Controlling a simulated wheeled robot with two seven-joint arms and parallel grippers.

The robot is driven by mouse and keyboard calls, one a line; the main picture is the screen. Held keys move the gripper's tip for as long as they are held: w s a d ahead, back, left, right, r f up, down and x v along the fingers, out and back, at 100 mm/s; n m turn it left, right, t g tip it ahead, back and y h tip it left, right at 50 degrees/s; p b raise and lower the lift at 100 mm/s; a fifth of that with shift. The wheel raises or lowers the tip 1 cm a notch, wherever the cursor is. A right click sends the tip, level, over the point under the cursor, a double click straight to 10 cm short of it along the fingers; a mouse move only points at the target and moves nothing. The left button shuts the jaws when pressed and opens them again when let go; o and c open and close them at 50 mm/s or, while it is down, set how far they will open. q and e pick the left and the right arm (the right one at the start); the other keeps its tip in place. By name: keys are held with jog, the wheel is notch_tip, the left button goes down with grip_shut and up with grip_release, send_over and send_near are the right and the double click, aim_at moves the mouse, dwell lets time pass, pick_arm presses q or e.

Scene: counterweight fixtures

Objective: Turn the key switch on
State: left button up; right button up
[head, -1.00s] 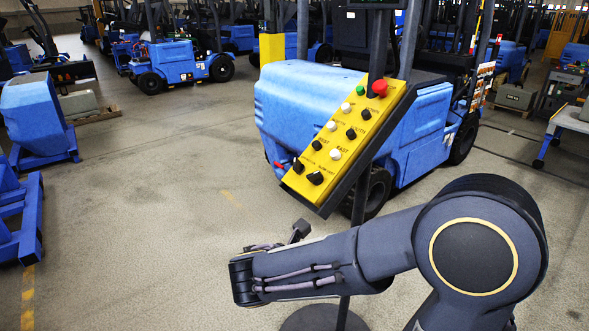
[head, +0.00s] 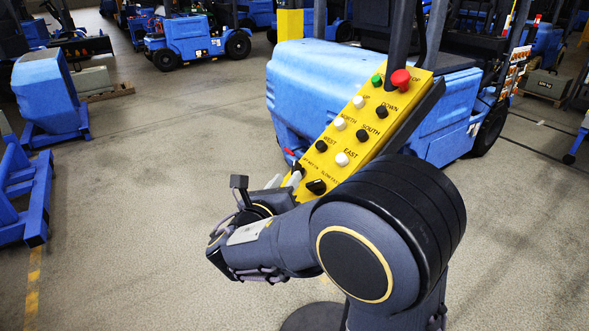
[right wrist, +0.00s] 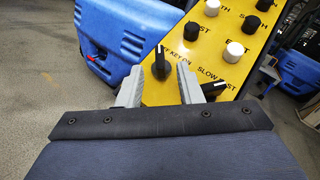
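The yellow control panel (head: 352,135) is tilted on a dark stand and carries white and black knobs. The key switch (right wrist: 161,66), a black knob with a white mark, is at its lower left corner beside a "KEY ON" label. In the head view it is largely hidden behind my gripper's fingers. My right gripper (right wrist: 163,84) is open, with one grey finger on each side of the key switch; I cannot tell whether they touch it. In the head view the right gripper (head: 284,180) is at the panel's lower end. My left gripper is not in view.
The slow/fast knob (right wrist: 214,89) lies close beside the right finger. A red stop button (head: 401,79) and a green button (head: 377,80) are at the panel's top. A blue vehicle (head: 310,85) stands behind. Open floor lies to the left.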

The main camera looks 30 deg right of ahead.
jog(key=shift+x, duration=2.3)
grip_shut()
